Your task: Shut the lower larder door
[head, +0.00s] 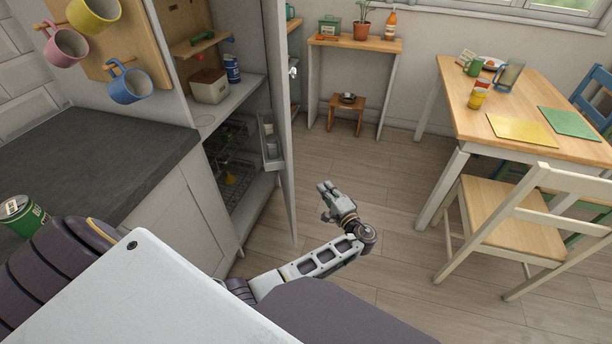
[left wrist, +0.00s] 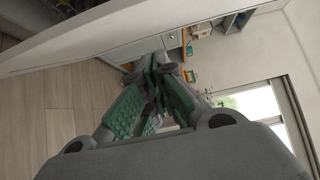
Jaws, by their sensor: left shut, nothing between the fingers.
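The larder (head: 250,85) stands open left of centre in the head view, with its shelves showing. Its white door (head: 286,160) stands swung out and is seen nearly edge-on, with a narrow rack on its inner side. I cannot make out where a lower door parts from an upper one. My left gripper (head: 326,190) is shut and empty, beyond the door's outer face, to its right, and looks apart from it. In the left wrist view the closed fingers (left wrist: 162,72) show below a long pale panel (left wrist: 110,35), likely the door. My right gripper is out of view.
A dark worktop (head: 80,165) with a green can (head: 22,215) lies at the left. A wooden table (head: 520,95) and chair (head: 510,220) stand at the right. A small stool (head: 346,112) is under the back shelf. The floor around the gripper is clear.

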